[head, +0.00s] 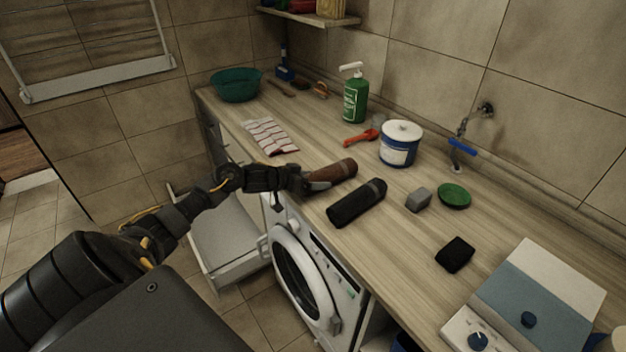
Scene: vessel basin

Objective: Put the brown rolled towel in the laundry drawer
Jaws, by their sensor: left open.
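The brown rolled towel (336,172) lies on the wooden counter near its front edge. My left gripper (312,183) is at the towel's left end, with its jaws open; whether they touch the towel cannot be told. A black rolled towel (357,203) lies just to the right and in front of the brown one. A white drawer (228,240) stands pulled open under the counter, left of the washing machine, below my left forearm. The drawer looks empty where it shows. My right gripper is not in view.
The washing machine (306,285) is under the counter, its door (293,276) ajar. A striped cloth (270,136), green basin (236,85), green pump bottle (355,97), white-blue tub (399,145), grey block (418,199), green dish (454,195) and black cloth (456,254) are on the counter (400,275).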

